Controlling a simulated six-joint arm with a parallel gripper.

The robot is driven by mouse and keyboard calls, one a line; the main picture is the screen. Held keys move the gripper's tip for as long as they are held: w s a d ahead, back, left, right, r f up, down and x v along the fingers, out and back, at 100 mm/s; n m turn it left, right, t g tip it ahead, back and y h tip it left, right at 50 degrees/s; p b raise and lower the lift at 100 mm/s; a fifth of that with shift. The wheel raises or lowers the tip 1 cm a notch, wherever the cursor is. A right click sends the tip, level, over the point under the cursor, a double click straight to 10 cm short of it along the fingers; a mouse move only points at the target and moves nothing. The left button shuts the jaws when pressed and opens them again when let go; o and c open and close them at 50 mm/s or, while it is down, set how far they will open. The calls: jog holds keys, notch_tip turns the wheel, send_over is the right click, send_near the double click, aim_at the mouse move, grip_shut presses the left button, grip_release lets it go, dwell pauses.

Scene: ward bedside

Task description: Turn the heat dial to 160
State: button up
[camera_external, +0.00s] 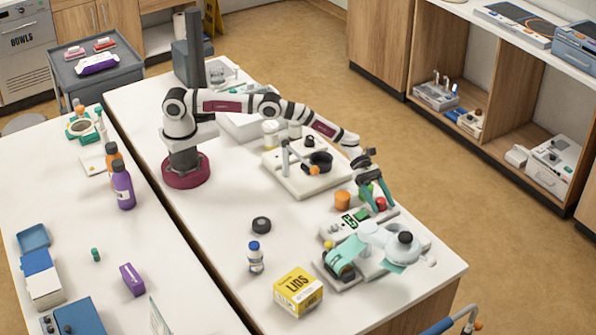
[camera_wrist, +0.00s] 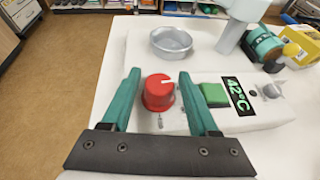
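The red heat dial (camera_wrist: 158,93) with a white pointer mark sits on a white control panel (camera_wrist: 270,113). It also shows in the external view (camera_external: 381,204). On the panel a green button (camera_wrist: 214,94) and a black display (camera_wrist: 241,97) reading 42°C in green lie to the right of the dial. My gripper (camera_wrist: 159,75) is open, with its two teal fingers on either side of the dial. In the external view my gripper (camera_external: 376,203) is low over the panel. I cannot tell whether either finger touches the dial.
A grey metal bowl (camera_wrist: 171,43) stands just beyond the panel in the wrist view. A white and teal device (camera_external: 378,243) stands beside the panel.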

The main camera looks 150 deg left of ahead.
jog(key=shift+o, duration=0.4)
jog(key=shift+s, duration=0.1)
jog(key=shift+s+a+r, duration=0.1)
jog(key=shift+s+a, duration=0.05)
jog(key=shift+s, duration=0.1)
jog(key=v, duration=1.5)
